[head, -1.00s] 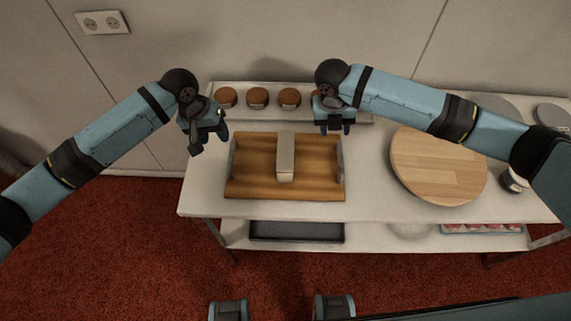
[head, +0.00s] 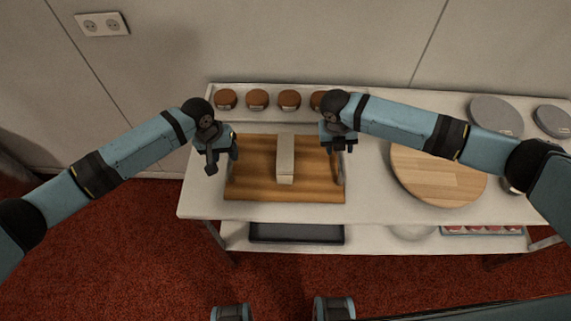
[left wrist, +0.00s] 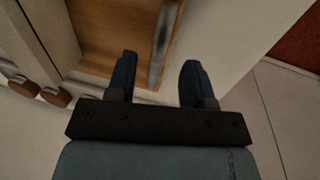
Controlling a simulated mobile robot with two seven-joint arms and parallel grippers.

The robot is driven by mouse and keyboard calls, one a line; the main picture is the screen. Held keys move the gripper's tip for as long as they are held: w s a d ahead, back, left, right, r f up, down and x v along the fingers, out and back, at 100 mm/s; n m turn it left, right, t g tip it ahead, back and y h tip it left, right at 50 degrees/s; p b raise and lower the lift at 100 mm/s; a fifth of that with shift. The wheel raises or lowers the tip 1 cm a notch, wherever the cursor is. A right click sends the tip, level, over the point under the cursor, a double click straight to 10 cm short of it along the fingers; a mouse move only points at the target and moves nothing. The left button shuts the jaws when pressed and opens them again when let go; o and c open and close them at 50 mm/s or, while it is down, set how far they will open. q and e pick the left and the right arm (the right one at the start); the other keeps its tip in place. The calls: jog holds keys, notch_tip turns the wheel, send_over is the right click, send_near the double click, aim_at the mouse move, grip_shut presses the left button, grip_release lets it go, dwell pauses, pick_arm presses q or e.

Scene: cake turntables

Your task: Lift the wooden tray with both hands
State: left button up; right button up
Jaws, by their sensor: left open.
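The wooden tray (head: 256,182) lies flat on the white table, with an upright grey handle at each short side. A pale oblong block (head: 286,160) sits on its middle. My left gripper (head: 223,163) is open at the tray's left handle. In the left wrist view, the left handle (left wrist: 162,45) shows beyond and between the spread fingers (left wrist: 160,72); I cannot tell whether it is between them in depth. My right gripper (head: 340,148) is above the tray's right side, near the right handle (head: 339,168). Its finger gap is not clear.
A row of small brown cakes (head: 257,99) on a pale tray stands behind. A round wooden board (head: 440,175) is on the right, with grey discs (head: 496,116) behind it. A dark tray (head: 296,233) lies on the lower shelf. The table's front strip is clear.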

aim_at(229, 161)
pick_arm(q)
jog(key=shift+d+f, duration=0.25)
jog(key=shift+f, duration=1)
jog(key=shift+d+f, duration=0.25)
jog(key=shift+f, duration=0.95)
pick_arm(e)
jog(key=shift+d+f, duration=0.25)
jog(key=shift+f, duration=1)
jog(key=shift+d+f, duration=0.25)
jog(key=shift+f, duration=0.95)
pick_arm(q)
grip_shut()
pick_arm(e)
grip_shut()
pick_arm(q)
jog(key=shift+r, duration=0.1)
pick_arm(e)
jog(key=shift+r, duration=0.1)
